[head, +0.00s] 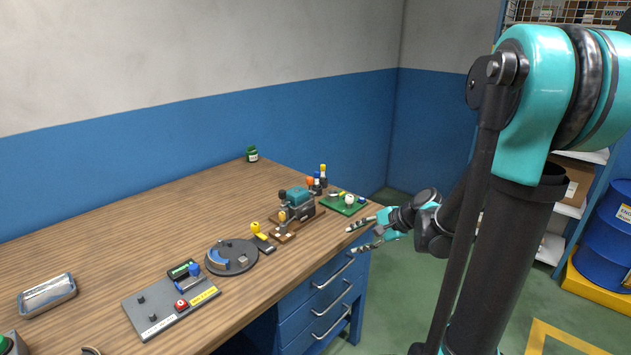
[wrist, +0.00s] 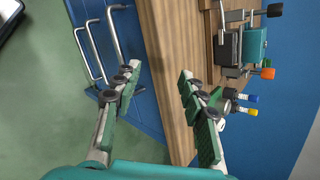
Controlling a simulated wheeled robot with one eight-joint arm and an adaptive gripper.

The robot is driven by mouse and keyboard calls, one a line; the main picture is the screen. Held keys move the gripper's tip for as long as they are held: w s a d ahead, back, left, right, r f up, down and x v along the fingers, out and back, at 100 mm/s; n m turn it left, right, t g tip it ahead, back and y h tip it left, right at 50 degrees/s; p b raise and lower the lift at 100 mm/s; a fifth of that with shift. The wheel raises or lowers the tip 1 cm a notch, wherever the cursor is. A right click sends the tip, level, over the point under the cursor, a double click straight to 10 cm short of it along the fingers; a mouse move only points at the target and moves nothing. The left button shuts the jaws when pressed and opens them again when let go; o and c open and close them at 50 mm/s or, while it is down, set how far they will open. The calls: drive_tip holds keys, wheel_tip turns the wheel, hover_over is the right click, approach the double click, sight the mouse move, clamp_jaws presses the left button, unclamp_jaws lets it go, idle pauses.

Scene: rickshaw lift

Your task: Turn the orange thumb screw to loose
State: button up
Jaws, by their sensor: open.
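The orange thumb screw (head: 310,182) sits on the far side of a teal and grey clamp-like device (head: 295,198) towards the back of the bench. In the wrist view the orange thumb screw (wrist: 267,73) shows at the right, on a dark stem beside the device (wrist: 252,45). My gripper (head: 357,239) is open and empty at the bench's right front edge, clear of the screw. In the wrist view my gripper (wrist: 158,71) has its two fingers wide apart, over the bench edge and the drawers. How far the screw is turned cannot be told.
Posts with blue and yellow tops (head: 323,178) stand close behind the screw. A round dark plate (head: 232,260) and a grey panel (head: 168,308) lie further left. Blue drawers (head: 325,300) have protruding handles.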

sight(310, 178)
drive_tip(key=w+r+m+y, duration=0.1)
drive_tip(key=w, duration=0.1)
drive_tip(key=w+a+r+m+y, duration=0.1)
drive_tip(key=w+m, duration=0.1)
drive_tip(key=w, duration=0.1)
drive_tip(key=w+r+m+t+y, duration=0.1)
drive_tip(key=w+m+y, duration=0.1)
drive_tip(key=w, duration=0.1)
drive_tip(key=shift+w+a+r, duration=0.15)
drive_tip(key=shift+a+r, duration=0.1)
drive_tip(key=shift+a, duration=0.05)
drive_tip(key=w+d+r+m+t+y, duration=0.1)
drive_tip(key=w+d+r+m+y, duration=0.2)
drive_tip(key=w+m, duration=0.35)
drive_tip(key=shift+n+y, duration=0.25)
drive_tip(key=shift+y, duration=0.35)
drive_tip(key=x, duration=1.8)
drive_tip(key=shift+w+a+r, duration=0.25)
drive_tip(key=shift+w+r, duration=0.05)
drive_tip(key=shift+r, duration=0.05)
clamp_jaws()
